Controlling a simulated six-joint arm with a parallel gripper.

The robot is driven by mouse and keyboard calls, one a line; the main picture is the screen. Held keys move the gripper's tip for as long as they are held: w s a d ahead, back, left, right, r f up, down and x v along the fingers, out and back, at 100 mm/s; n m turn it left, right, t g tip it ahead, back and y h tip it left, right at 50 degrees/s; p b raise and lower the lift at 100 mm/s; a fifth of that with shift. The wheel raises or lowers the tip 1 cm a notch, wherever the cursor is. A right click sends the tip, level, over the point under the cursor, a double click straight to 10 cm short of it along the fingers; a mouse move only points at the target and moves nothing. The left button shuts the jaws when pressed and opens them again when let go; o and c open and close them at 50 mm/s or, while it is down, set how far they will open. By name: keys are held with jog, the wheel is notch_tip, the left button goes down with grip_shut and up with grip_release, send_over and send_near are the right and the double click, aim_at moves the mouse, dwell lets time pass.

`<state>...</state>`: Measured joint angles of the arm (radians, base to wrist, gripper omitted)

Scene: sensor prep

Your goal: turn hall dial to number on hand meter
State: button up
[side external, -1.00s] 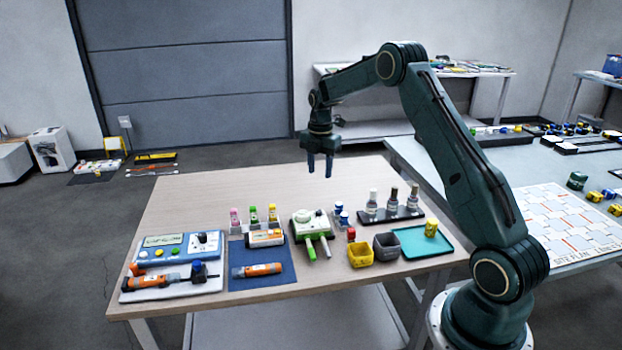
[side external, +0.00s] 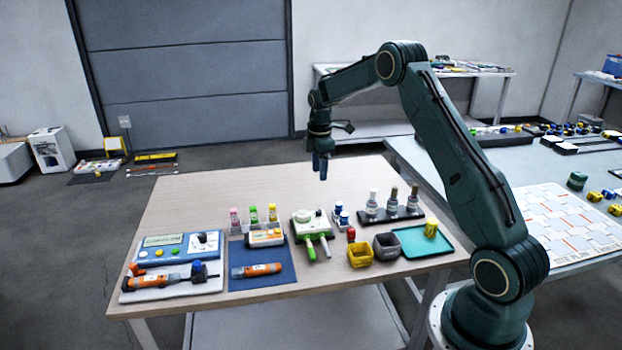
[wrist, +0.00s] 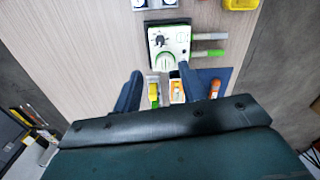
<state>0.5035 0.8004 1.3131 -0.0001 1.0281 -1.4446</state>
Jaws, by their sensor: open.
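My gripper (side external: 320,170) hangs open and empty, high above the back part of the wooden table. In the wrist view its two fingers are spread apart (wrist: 160,68). A green and white box (side external: 309,223) with a round knob on top and two handled leads stands mid-table. It also shows in the wrist view (wrist: 168,45), just beyond the fingertips. A blue panel (side external: 178,247) with a display, coloured buttons and a dial (side external: 205,240) lies at the left. I cannot read any number.
An orange tool (side external: 160,280) lies on a white pad at front left. Another orange tool (side external: 257,270) lies on the blue mat (side external: 262,284). The table's back left is clear.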

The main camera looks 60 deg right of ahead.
aim_at(319, 211)
jog(key=shift+m, duration=0.6)
notch_tip(319, 211, down, 14)
jog(key=shift+r, duration=0.1)
dwell(0.5)
grip_shut()
